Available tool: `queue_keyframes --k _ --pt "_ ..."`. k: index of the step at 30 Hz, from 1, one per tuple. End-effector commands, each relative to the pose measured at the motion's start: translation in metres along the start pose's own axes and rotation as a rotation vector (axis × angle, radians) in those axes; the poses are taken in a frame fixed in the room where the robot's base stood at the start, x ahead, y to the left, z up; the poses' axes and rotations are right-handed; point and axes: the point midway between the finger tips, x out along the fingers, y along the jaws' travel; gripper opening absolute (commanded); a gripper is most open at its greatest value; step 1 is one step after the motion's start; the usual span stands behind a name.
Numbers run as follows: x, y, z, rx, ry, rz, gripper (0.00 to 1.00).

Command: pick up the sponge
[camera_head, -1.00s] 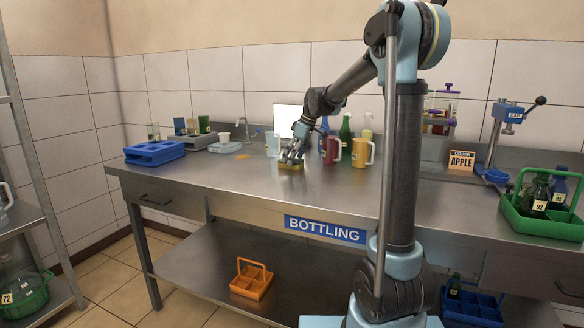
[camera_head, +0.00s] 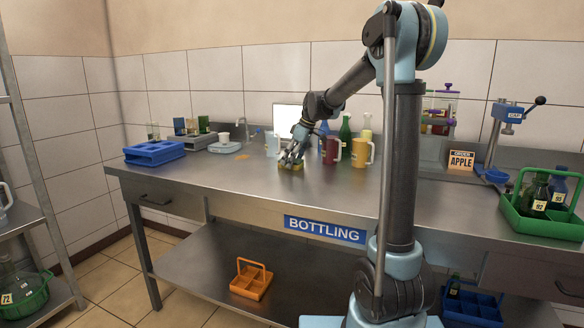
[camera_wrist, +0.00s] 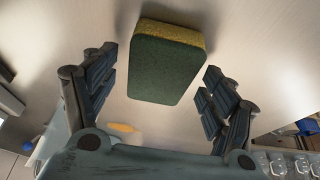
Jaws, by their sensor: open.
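The sponge (camera_head: 293,167), yellow with a dark green scouring face, lies on the steel bench, partly hidden by my gripper (camera_head: 290,158) in the head view. In the wrist view the sponge (camera_wrist: 165,68) shows its green face towards the camera and a yellow edge along the top and right. My gripper (camera_wrist: 161,66) is open there, with one finger to the left of the sponge and one to the right. Gaps show between the sponge and both fingers.
A red mug (camera_head: 330,150) and a yellow mug (camera_head: 362,151) stand close to the right of my gripper, with bottles behind. A white panel (camera_head: 288,119) stands behind. A blue crate (camera_head: 154,153) is at the bench's left. The bench front is clear.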

Motion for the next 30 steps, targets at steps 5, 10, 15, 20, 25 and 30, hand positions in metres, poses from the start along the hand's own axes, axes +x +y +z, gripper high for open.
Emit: queue_keyframes --k 5,10,15,20,25,30 --pt "0.000 0.000 0.000 0.000 0.000 0.000 0.78" --pt "0.000 0.000 0.000 0.000 0.000 0.000 0.59" --pt "0.000 0.000 0.000 0.000 0.000 0.000 0.45" --pt "0.000 0.000 0.000 -0.001 0.000 0.000 0.45" --pt "-0.001 -0.001 -0.001 -0.001 0.000 0.000 0.45" --pt "-0.016 0.000 -0.007 -0.001 0.000 0.000 0.45"
